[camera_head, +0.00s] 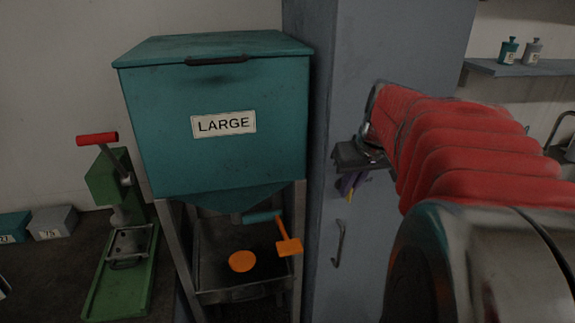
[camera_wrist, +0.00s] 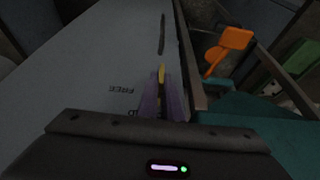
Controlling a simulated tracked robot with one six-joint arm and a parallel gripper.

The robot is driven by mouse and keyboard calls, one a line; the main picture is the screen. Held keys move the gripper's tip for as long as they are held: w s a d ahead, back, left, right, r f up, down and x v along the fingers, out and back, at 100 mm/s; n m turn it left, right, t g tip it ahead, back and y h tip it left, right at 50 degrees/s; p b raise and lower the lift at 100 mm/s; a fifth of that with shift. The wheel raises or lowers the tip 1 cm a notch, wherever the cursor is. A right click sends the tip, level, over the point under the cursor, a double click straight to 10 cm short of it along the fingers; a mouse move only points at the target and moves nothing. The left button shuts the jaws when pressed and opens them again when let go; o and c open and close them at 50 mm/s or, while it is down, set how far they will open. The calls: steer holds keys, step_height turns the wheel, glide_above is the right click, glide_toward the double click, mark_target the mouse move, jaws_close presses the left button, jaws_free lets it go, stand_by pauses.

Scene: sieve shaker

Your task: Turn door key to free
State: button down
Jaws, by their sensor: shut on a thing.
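The door is the front of a tall blue-grey cabinet (camera_head: 375,255), with a vertical handle (camera_head: 340,243) below my gripper. In the wrist view the door face (camera_wrist: 80,75) fills the left side, and its handle (camera_wrist: 162,33) shows at the top. My gripper (camera_head: 350,187) has purple fingers close to the door; they also show in the wrist view (camera_wrist: 163,88). They are shut on a small yellow key (camera_wrist: 162,73), whose tip shows between them. The lock and the key's turn angle cannot be made out.
A teal bin marked LARGE (camera_head: 223,155) stands just left of the cabinet. An orange scoop-like piece (camera_head: 289,246) sticks out below it. A green press (camera_head: 115,200) stands further left. A wall shelf (camera_head: 520,68) with bottles is at the right. Small lettering (camera_wrist: 121,89) is on the door.

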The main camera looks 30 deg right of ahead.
steer(key=shift+d+y, duration=0.15)
steer(key=shift+y, duration=0.15)
steer(key=shift+s+d+f+m+t+y, duration=0.1)
steer(key=shift+d+f+m+t+y, duration=0.2)
steer(key=shift+m+t+y, duration=1.4)
steer(key=shift+s+d+f+n+t+y, duration=0.1)
steer(key=shift+d+f+n+t+y, duration=0.4)
steer(key=shift+y, duration=2.6)
steer(key=shift+s+a+f+m+t+y, duration=0.15)
steer(key=shift+m+t+y, duration=1.05)
steer(key=shift+y, duration=1.2)
steer(key=shift+w+d, duration=0.1)
steer(key=c, duration=1.9)
jaws_free()
steer(key=shift+c, duration=0.2)
